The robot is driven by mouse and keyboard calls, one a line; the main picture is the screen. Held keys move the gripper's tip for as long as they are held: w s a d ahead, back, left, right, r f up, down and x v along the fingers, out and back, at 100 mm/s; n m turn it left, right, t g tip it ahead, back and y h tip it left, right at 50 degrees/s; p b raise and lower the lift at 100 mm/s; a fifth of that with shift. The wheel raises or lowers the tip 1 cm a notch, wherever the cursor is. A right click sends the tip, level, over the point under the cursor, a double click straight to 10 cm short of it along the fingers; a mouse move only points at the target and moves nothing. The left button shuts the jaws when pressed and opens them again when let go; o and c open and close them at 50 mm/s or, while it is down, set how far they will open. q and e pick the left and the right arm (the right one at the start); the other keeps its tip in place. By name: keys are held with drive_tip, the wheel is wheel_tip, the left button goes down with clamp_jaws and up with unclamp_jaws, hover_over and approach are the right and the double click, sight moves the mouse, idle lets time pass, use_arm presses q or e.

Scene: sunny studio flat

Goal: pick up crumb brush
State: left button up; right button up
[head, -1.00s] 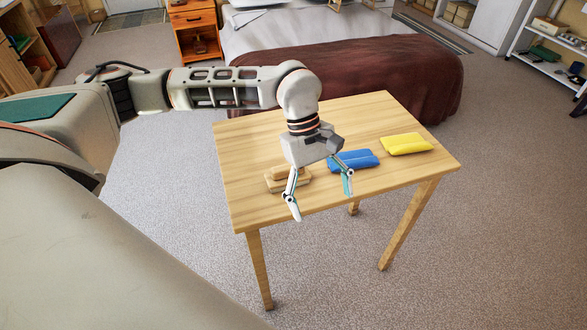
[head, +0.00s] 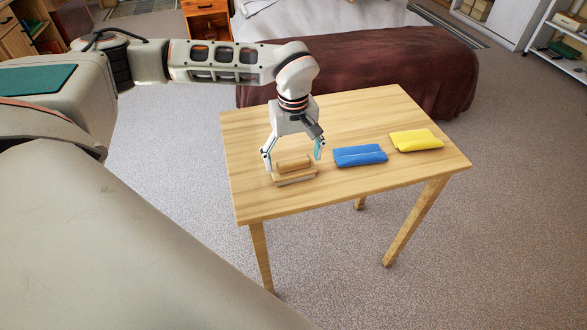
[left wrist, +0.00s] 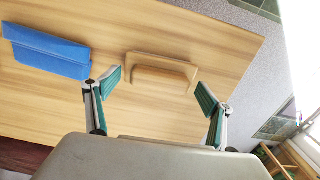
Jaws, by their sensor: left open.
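The crumb brush (head: 295,172) is a small wooden block with a raised grip, lying on the wooden table (head: 380,110) near its left front part. It also shows in the left wrist view (left wrist: 160,72), ahead of and between the spread fingers. My left gripper (head: 291,157) is open and points down just behind and above the brush, with a finger towards each end of it. In the left wrist view the left gripper's fingers (left wrist: 158,86) stand wide apart with nothing between the tips. I see no contact with the brush. My right gripper is not in view.
A blue pouch (head: 360,155) lies on the table right of the brush, and a yellow pouch (head: 416,140) lies farther right. The back of the tabletop is clear. A bed with a dark red blanket (head: 390,70) stands behind the table.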

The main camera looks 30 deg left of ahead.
use_arm(q)
drive_tip(key=shift+f, duration=0.45)
drive_tip(key=c, duration=1.2)
drive_tip(key=shift+c, duration=0.2)
